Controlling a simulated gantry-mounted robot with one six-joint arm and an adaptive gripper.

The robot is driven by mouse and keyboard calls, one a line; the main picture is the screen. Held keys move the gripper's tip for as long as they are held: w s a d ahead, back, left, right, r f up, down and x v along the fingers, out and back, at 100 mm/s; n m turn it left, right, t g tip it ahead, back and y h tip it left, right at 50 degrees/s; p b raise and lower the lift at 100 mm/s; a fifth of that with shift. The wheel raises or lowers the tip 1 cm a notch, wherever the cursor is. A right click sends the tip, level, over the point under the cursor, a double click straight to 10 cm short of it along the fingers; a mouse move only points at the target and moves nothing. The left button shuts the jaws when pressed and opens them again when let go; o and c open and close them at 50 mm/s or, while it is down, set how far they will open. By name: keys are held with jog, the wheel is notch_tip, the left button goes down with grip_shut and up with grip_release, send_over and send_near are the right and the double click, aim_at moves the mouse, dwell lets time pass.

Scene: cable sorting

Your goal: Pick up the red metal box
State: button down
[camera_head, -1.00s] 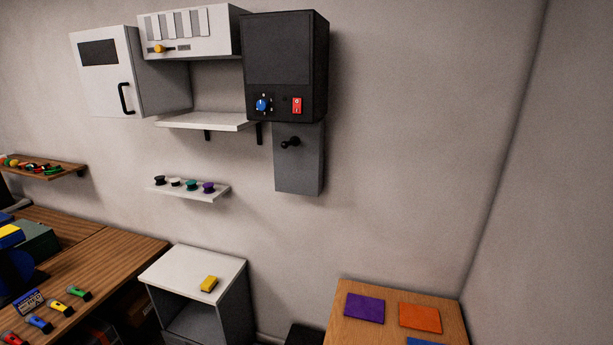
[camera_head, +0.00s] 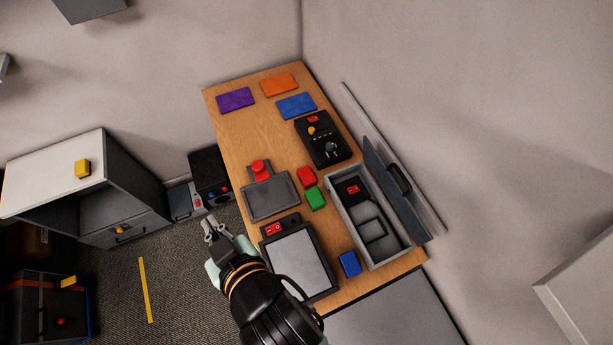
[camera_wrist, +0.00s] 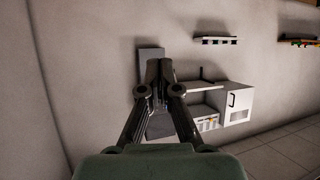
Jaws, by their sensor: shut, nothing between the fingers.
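A small red box (camera_head: 306,176) lies on the wooden table, just above a green box (camera_head: 315,198). The red box stands clear of my gripper and is out of the wrist view. My gripper (camera_head: 213,228) is off the table's left edge, to the lower left of the red box. Its fingers are shut and empty. In the wrist view the gripper (camera_wrist: 160,70) points toward the wall and a grey wall unit.
A grey tray with a red emergency button (camera_head: 258,167) is left of the red box. A grey compartment bin (camera_head: 341,207) with an open lid (camera_head: 386,188) is right. A black control box (camera_head: 322,140) is above, and a blue box (camera_head: 349,263) and a framed panel (camera_head: 298,266) are below.

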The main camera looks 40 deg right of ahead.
jog(key=shift+c, duration=1)
grip_release()
